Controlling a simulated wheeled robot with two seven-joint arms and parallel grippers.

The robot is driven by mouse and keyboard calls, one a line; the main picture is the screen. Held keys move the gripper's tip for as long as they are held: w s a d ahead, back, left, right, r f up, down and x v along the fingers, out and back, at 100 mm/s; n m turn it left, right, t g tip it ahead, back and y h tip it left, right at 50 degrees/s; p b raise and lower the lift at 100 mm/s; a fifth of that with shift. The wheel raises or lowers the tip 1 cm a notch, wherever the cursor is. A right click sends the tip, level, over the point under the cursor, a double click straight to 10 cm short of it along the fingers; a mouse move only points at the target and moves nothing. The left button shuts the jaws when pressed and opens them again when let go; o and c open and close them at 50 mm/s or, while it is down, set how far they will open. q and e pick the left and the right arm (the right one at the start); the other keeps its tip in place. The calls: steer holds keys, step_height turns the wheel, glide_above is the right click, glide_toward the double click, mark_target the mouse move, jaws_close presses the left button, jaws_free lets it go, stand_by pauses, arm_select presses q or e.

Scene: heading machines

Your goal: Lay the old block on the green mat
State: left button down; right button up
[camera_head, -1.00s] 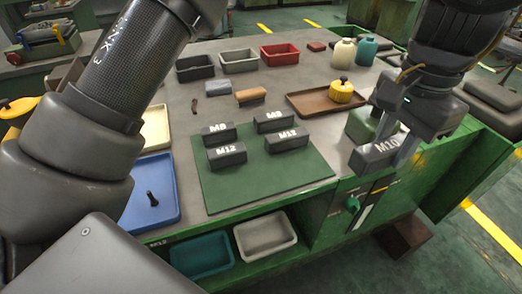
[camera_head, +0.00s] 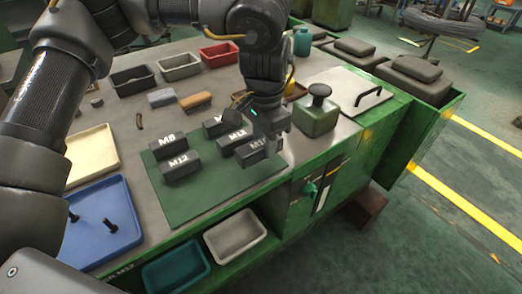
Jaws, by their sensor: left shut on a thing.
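The green mat (camera_head: 205,203) lies on the bench top. My left gripper (camera_head: 271,139) reaches in across the top and points down at the mat's right edge. It is shut on a dark block with a partly hidden label (camera_head: 258,153), which read M10 earlier. Whether this block touches the mat cannot be told. Dark blocks M8 (camera_head: 168,146), M12 (camera_head: 181,167) and M13 (camera_head: 236,138) stand on the mat. One more block (camera_head: 218,124) is partly hidden behind the gripper. The held block is close beside M13. My right gripper is out of view.
A green container with a black knob (camera_head: 316,117) stands just right of the gripper. A blue tray with bolts (camera_head: 100,240) and a cream tray (camera_head: 92,155) are at left. Grey (camera_head: 178,66) and red (camera_head: 219,54) bins stand behind. The mat's front strip is clear.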

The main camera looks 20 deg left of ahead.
mark_target(261, 152)
arm_select(q)
steer(key=shift+a+f, duration=0.1)
steer(key=f, duration=0.3)
steer(key=shift+w+a+f, duration=0.1)
steer(key=shift+a+f, duration=0.2)
steer(key=shift+f, duration=0.05)
steer(key=shift+d, duration=0.1)
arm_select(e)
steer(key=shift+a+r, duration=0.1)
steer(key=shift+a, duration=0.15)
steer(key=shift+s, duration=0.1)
arm_select(q)
steer(key=c, duration=1.2)
jaws_free()
steer(key=shift+f, duration=0.15)
steer(key=shift+c, duration=0.2)
steer(key=shift+o, duration=1)
steer(key=shift+r, duration=0.3)
step_height(261, 152, up, 12)
steer(key=shift+f, duration=0.1)
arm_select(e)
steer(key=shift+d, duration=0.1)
